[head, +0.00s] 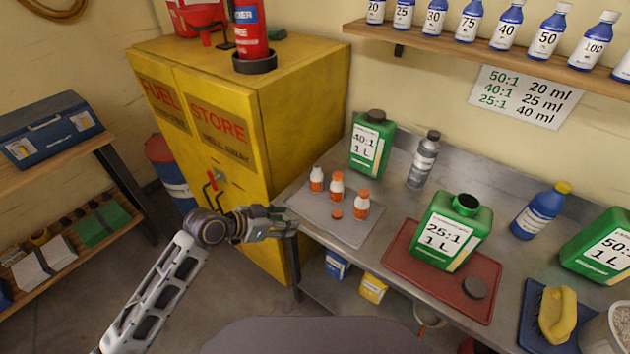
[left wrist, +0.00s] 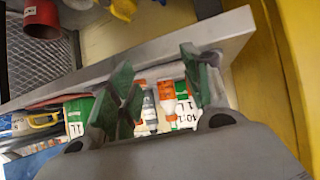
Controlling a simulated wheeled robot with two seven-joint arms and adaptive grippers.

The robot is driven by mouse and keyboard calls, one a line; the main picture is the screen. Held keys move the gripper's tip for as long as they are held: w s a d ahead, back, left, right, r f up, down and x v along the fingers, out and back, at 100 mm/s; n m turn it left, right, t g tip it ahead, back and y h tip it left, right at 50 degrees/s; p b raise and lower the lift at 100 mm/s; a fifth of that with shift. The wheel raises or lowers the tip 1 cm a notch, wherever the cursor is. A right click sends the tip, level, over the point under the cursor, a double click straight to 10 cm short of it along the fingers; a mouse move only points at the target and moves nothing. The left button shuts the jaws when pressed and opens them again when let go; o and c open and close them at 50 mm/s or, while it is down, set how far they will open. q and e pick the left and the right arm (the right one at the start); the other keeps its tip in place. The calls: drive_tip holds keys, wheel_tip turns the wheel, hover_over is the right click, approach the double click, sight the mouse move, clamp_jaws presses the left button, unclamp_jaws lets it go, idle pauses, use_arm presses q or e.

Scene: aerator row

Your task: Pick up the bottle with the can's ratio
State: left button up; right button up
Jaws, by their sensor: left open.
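The open green can (head: 452,231), labelled 25:1 1 L, stands on a red tray (head: 399,259) with a dark cap beside it. A chart (head: 526,96) pairs 50:1 with 20 ml, 40:1 with 25 ml, and 25:1 with 40 ml. Blue bottles with number labels line the shelf; one reads 40 (head: 508,27). Three small white-and-orange bottles (head: 336,187) stand on a grey mat (head: 313,219); their print is too small to read. My left gripper (head: 284,221) is open and empty at the bench's left edge, short of these bottles; its fingers (left wrist: 158,90) frame them in the wrist view.
A closed 40:1 can (head: 371,143) and grey bottle (head: 423,160) stand behind. A blue bottle (head: 540,211), 50:1 can (head: 603,246) and yellow sponge (head: 557,312) are at right. The yellow cabinet (head: 262,125) stands close behind my left arm.

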use_arm(q)
drive_tip(key=w+r, duration=0.1)
drive_tip(key=m+t+h, duration=0.1)
drive_tip(key=h, duration=0.1)
approach(312, 180)
drive_tip(key=a, duration=0.1)
drive_tip(key=shift+s+a+r, duration=0.15)
drive_tip(key=shift+s+r, duration=0.05)
drive_tip(key=shift+s, duration=0.25)
use_arm(e)
drive_tip(key=shift+w+d, duration=0.15)
drive_tip(key=shift+w, duration=0.1)
use_arm(q)
drive_tip(key=shift+p+x, duration=0.3)
drive_tip(key=shift+x, duration=3.85)
drive_tip(key=shift+w, duration=0.15)
use_arm(e)
drive_tip(key=shift+s+a+r, duration=0.4)
drive_tip(key=shift+a+r, duration=0.05)
drive_tip(key=shift+w, duration=0.15)
